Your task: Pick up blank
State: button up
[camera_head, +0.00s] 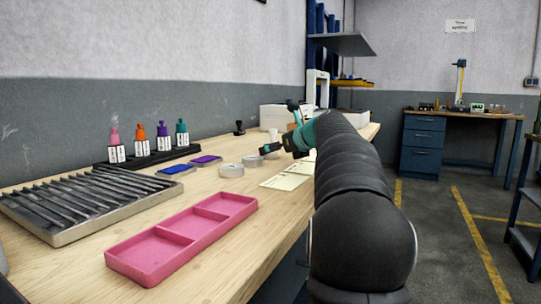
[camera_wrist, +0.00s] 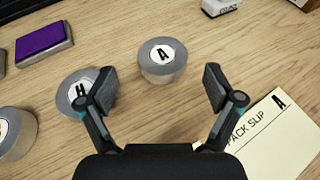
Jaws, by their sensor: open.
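Several short grey cylinders that look like blanks stand on the wooden bench. In the wrist view, one blank marked A (camera_wrist: 155,72) stands ahead of and between the fingertips. A second, marked H (camera_wrist: 75,85), is beside the left finger, which partly covers it. A third blank (camera_wrist: 18,140) is cut off at the left edge. In the head view, blanks (camera_head: 231,170) stand near the middle of the bench. My gripper (camera_wrist: 160,85) is open, with nothing between its fingers. In the head view it is at the far end of my arm (camera_head: 285,145), above the bench.
A cream pack slip (camera_wrist: 288,138) marked A lies right of the gripper. A purple pad (camera_wrist: 44,42) lies at upper left. Bare wood surrounds the A blank.

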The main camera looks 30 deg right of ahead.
jog(key=x, duration=0.3)
jog(key=shift+w+d+f, duration=0.1)
jog(key=shift+w+d, duration=0.1)
jog(key=shift+w, duration=0.15)
jog(key=shift+c, duration=0.3)
jog(key=c, duration=1.3)
